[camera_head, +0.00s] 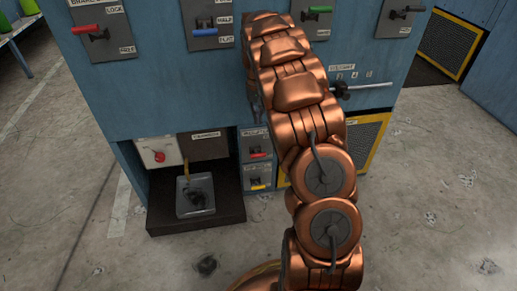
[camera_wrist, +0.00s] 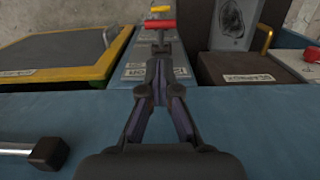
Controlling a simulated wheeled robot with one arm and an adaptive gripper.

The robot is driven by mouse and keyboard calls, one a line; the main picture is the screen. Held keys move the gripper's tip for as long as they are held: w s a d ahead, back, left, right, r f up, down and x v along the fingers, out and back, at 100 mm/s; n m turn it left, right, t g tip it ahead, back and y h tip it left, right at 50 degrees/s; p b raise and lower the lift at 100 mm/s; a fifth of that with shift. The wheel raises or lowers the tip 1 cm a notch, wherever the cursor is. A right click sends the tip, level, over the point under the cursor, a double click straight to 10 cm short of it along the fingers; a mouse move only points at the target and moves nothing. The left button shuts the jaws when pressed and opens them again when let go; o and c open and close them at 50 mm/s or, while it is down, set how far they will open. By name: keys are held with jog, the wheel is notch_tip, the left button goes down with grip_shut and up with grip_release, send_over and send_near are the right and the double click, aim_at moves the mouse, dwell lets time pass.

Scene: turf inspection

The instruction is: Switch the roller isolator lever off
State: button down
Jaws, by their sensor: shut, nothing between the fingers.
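A small panel with a red-handled lever (camera_head: 258,155) is low on the blue cabinet, left of my arm. Its label is too small to read surely, so I cannot confirm it is the roller isolator. In the wrist view, the red handle (camera_wrist: 160,24) lies crosswise just beyond my fingertips. My gripper (camera_wrist: 157,62) is shut and empty, pointing at that lever; contact is unclear. The fingers partly cover the panel's label. A yellow-handled lever (camera_head: 258,187) is below the red one, and also shows beyond it in the wrist view (camera_wrist: 160,8). My arm hides the gripper in the head view.
Several levers line the cabinet top, including red (camera_head: 88,29) and green (camera_head: 319,10) ones. A red button box (camera_head: 158,154) and a dark tray ledge (camera_head: 227,207) are left. A yellow-framed grille (camera_wrist: 70,54) and a black-knobbed bar (camera_wrist: 48,153) are close to the gripper.

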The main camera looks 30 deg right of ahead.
aim_at(259, 154)
jog(key=shift+f, duration=0.15)
jog(key=f+b, duration=0.1)
jog(key=f, duration=0.3)
jog(key=f+b, duration=0.2)
jog(key=f, duration=0.3)
jog(key=f+b, duration=0.2)
jog(key=f, duration=0.2)
jog(key=shift+s+a+f, duration=0.15)
jog(key=shift+s+f, duration=0.2)
jog(key=shift+s, duration=0.05)
jog(key=shift+s, duration=0.15)
